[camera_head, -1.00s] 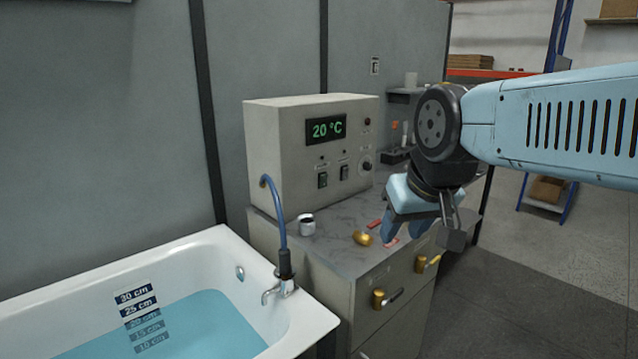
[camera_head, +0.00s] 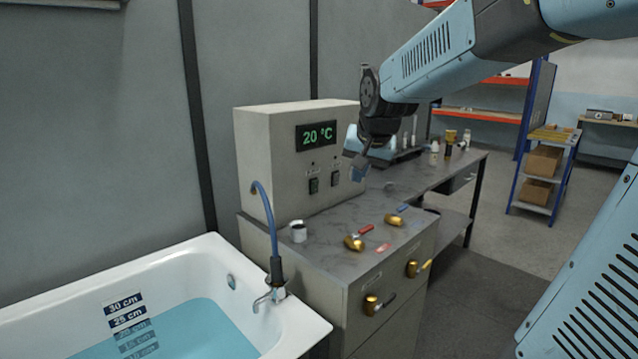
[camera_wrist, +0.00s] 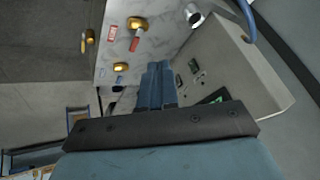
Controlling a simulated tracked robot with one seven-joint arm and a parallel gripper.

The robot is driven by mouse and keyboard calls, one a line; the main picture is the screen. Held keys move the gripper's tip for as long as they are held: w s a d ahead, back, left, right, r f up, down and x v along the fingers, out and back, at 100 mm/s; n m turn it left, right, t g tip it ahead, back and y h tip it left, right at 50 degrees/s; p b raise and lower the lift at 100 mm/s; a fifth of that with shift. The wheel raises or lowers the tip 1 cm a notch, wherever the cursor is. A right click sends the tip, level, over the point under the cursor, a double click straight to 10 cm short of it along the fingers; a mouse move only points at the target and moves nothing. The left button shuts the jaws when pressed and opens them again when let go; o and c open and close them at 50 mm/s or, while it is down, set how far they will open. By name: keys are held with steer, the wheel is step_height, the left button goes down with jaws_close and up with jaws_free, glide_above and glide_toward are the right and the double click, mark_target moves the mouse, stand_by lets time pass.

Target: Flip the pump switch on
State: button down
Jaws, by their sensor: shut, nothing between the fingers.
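The beige control box (camera_head: 285,160) stands on the counter, its display (camera_head: 316,136) showing 20 °C. Two dark switches sit on its front, a left one (camera_head: 313,186) and a right one (camera_head: 335,179). Their labels are too small to read, so I cannot tell which is the pump's. My gripper (camera_head: 358,174) is shut and empty in front of the box's right side, apart from the switches in the picture, and covers the knob area. In the wrist view, the shut blue fingers (camera_wrist: 160,68) point along the box front, with the switches (camera_wrist: 194,66) just right of them.
A bathtub (camera_head: 215,262) with water stands at left, with a blue hose (camera_head: 272,215) arching from the box to its tap. A workbench (camera_head: 440,170) extends behind.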

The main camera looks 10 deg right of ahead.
steer(key=w+f+m, duration=0.3)
steer(key=w+f, duration=0.1)
steer(key=w, duration=0.9)
steer(key=w+d+f+m+t+h, duration=0.1)
steer(key=w+f, duration=0.3)
steer(key=w, duration=0.9)
steer(key=shift+w+d+f+m, duration=0.2)
steer(key=shift+w+m, duration=0.15)
steer(key=shift+m, duration=0.55)
glide_toward(315, 187)
steer(key=d+x, duration=0.1)
steer(key=x, duration=0.5)
steer(key=shift+s+d, duration=0.1)
